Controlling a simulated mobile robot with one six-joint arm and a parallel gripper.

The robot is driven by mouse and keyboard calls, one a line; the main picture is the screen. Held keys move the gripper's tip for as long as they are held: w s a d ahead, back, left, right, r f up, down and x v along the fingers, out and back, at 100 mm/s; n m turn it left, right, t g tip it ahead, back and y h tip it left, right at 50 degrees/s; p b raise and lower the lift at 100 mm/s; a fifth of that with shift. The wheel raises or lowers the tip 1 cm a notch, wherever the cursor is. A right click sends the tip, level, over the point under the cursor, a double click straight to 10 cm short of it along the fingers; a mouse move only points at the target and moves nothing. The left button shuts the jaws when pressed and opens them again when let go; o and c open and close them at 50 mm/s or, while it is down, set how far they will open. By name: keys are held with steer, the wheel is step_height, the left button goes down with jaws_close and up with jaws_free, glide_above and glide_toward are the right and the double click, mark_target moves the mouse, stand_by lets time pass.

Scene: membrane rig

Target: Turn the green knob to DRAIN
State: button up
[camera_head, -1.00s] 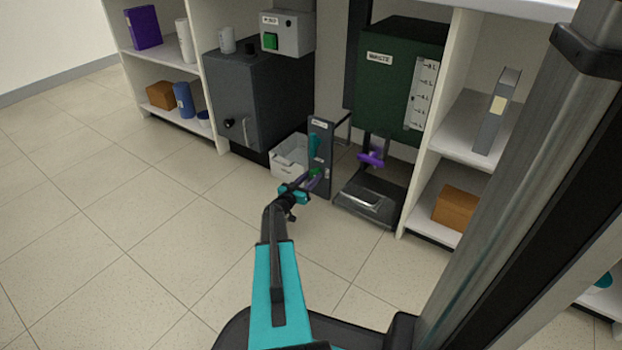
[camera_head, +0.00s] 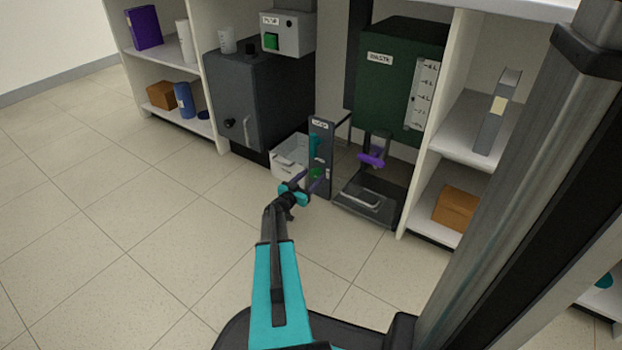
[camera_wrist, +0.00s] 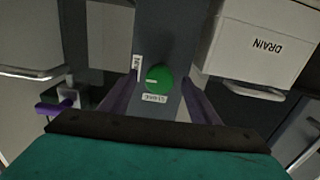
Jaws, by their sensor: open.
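The green knob (camera_wrist: 158,79) is on a dark upright panel (camera_head: 321,158). In the wrist view its white mark points left, toward the side with a small white label (camera_wrist: 137,68). Another label (camera_wrist: 154,98), upside down and hard to read, is just below the knob. My gripper (camera_wrist: 159,84) is open, with one purple finger on each side of the knob and visible gaps between. In the head view my gripper (camera_head: 310,177) is in front of the panel's lower part, by the knob (camera_head: 316,174). A pale bin (camera_wrist: 260,40) bears the word DRAIN, upside down.
A teal part (camera_head: 314,147) is on the panel above the knob. A purple handle (camera_head: 371,159) hangs under the dark green tank (camera_head: 385,85) to the right, above a dark tray (camera_head: 350,212). A grey cabinet (camera_head: 232,95) stands left. The floor in front is clear.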

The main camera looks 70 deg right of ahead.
steer(key=v, duration=0.8)
stand_by(0.7)
stand_by(0.4)
